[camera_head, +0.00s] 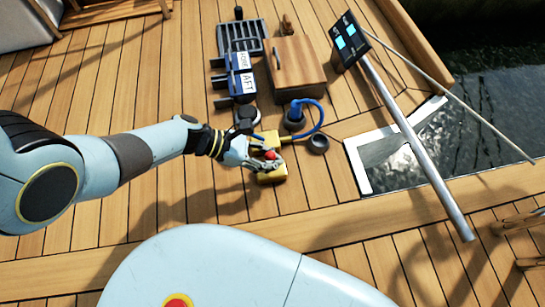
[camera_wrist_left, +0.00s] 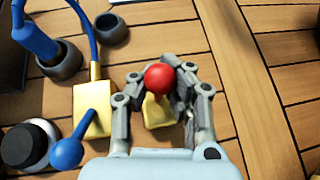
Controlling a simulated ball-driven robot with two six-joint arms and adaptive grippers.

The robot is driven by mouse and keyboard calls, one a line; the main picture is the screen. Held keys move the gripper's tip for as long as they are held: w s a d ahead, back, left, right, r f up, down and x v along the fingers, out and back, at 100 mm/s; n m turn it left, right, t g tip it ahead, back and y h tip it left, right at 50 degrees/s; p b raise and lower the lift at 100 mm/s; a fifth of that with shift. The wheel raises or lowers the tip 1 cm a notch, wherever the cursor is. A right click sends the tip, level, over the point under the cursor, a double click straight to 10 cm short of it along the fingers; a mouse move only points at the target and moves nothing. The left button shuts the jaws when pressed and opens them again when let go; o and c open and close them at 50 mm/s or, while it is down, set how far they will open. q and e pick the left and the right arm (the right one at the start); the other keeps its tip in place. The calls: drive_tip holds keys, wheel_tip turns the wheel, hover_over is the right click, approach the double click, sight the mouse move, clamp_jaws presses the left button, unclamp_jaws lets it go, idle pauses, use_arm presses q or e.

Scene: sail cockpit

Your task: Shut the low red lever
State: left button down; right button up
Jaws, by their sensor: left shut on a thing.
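The low red lever shows its round red knob (camera_head: 270,155) in the head view, and the knob also shows in the left wrist view (camera_wrist_left: 160,78). It stands on a yellow base (camera_head: 272,176), partly hidden by my fingers. My left gripper (camera_head: 265,157) is shut on the red lever, with a finger on each side of it just below the knob; it fills the lower middle of the wrist view (camera_wrist_left: 158,95). How far the lever is tilted is hard to tell. My right gripper is not in view.
Beside it, a blue-knobbed lever (camera_wrist_left: 67,152) sits on another yellow base (camera_wrist_left: 92,110). A blue hose (camera_head: 322,115) runs from a blue plug in a dark socket. A wooden box (camera_head: 296,65), labelled blue boxes (camera_head: 243,85) and a slanted metal pole (camera_head: 415,150) stand beyond.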

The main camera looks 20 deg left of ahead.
use_arm(q)
drive_tip(key=shift+w+r, duration=0.15)
drive_tip(key=shift+w, duration=0.05)
drive_tip(key=c, duration=1.2)
unclamp_jaws()
drive_tip(key=shift+s, duration=0.1)
drive_tip(key=shift+o, duration=0.2)
drive_tip(key=v, duration=1.2)
drive_tip(key=shift+o, duration=0.4)
